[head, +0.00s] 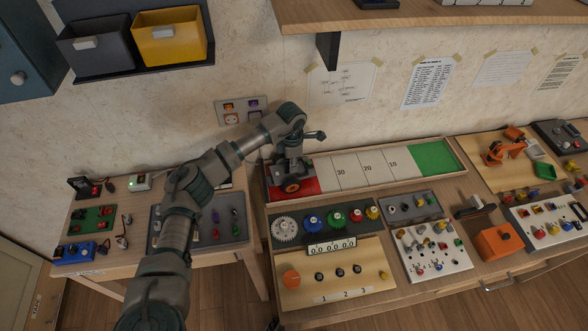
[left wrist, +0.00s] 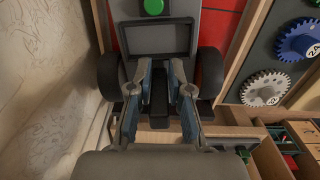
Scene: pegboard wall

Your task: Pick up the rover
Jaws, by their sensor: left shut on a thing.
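The rover (head: 291,184) is a small grey vehicle with dark wheels, one showing an orange hub. It sits on the red end (head: 310,178) of the numbered track at the left. In the left wrist view the rover (left wrist: 152,38) shows a dark screen frame, a green button on top and black wheels at both sides. My left gripper (head: 290,163) reaches down onto the rover from above. In the left wrist view its two blue-sided fingers (left wrist: 160,92) are closed around a dark part of the rover. My right gripper is not seen.
The track (head: 360,167) runs right past 30, 20 and 10 to a green end (head: 435,157). In front are a gear panel (head: 325,221) and a button board (head: 335,272). A wall shelf (head: 430,15) hangs above. An orange robot arm model (head: 506,146) stands right.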

